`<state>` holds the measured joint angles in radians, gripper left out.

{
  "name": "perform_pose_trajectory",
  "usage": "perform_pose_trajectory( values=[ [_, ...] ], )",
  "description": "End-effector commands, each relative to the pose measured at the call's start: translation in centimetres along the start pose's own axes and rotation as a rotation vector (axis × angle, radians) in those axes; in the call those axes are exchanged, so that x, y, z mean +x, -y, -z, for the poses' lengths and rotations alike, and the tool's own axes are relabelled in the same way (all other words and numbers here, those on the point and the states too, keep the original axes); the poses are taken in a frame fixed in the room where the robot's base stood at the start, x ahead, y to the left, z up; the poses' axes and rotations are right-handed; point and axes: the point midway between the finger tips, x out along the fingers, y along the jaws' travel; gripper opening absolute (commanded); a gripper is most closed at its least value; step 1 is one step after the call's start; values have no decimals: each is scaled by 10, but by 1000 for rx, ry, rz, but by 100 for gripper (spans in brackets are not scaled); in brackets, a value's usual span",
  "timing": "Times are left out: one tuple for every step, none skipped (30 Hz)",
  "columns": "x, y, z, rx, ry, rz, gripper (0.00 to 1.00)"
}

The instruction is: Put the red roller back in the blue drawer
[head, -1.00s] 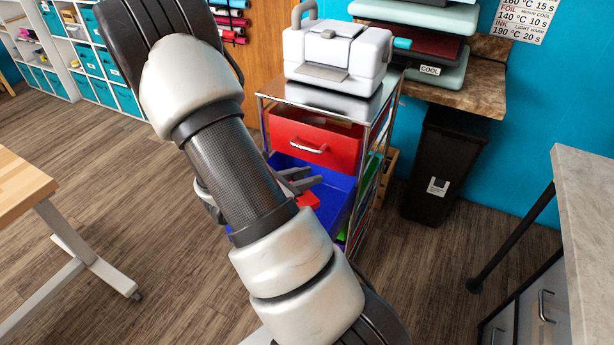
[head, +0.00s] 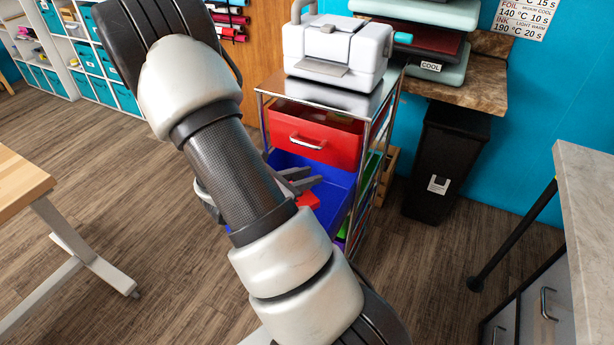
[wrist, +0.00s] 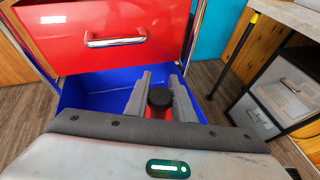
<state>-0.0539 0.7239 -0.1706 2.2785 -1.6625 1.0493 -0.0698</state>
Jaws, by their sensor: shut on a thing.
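The blue drawer (head: 337,189) is pulled open below the red drawer in the metal-framed cart. It also shows in the wrist view (wrist: 88,95). My gripper (head: 305,184) is over the blue drawer, partly hidden behind my arm in the head view. In the wrist view my gripper (wrist: 158,88) is shut on the red roller (wrist: 158,114), whose black end (wrist: 160,97) points up between the fingers. A red part of the roller (head: 308,200) shows by the fingers in the head view. I cannot tell whether the roller touches the drawer floor.
The red drawer (head: 316,137) with a metal handle sits right above the blue one. A white machine (head: 336,52) stands on the cart's top. A black bin (head: 446,165) stands to the right, and a grey-topped counter (head: 590,200) is at the far right.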

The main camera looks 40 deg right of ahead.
Motion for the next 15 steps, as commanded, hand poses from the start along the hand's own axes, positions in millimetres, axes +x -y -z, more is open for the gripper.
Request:
perform_pose_trajectory(
  values=[
    [0, 0, 0, 0, 1, 0, 0],
    [0, 0, 0, 0, 1, 0, 0],
    [0, 0, 0, 0, 1, 0, 0],
    [0, 0, 0, 0, 1, 0, 0],
    [0, 0, 1, 0, 1, 0, 0],
    [1, 0, 2, 0, 1, 0, 0],
    [1, 0, 2, 0, 1, 0, 0],
    [2, 0, 4, 0, 1, 0, 0],
    [2, 0, 5, 0, 1, 0, 0],
    [3, 0, 6, 0, 1, 0, 0],
    [3, 0, 8, 0, 1, 0, 0],
    [4, 1, 10, 0, 1, 0, 0],
    [5, 1, 11, 0, 1, 0, 0],
    [5, 1, 12, 0, 1, 0, 0],
    [6, 1, 14, 0, 1, 0, 0]
  ],
)
